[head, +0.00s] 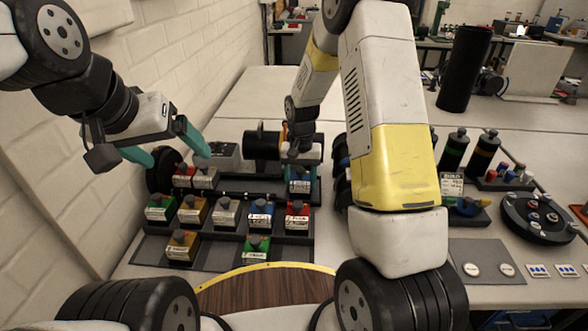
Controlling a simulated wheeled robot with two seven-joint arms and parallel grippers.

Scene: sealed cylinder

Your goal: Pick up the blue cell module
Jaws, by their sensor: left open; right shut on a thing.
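A blue cell module (260,214) with a white label and dark knob stands in the middle row of the dark rack (203,227), between a white and a red module. My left gripper (168,148), with teal fingers, is open and empty above the rack's back left.
A brick wall (60,140) bounds the left. Two upright black cylinders (483,152) and a round dark tray (538,218) stand right. The table (260,90) is clear at the back.

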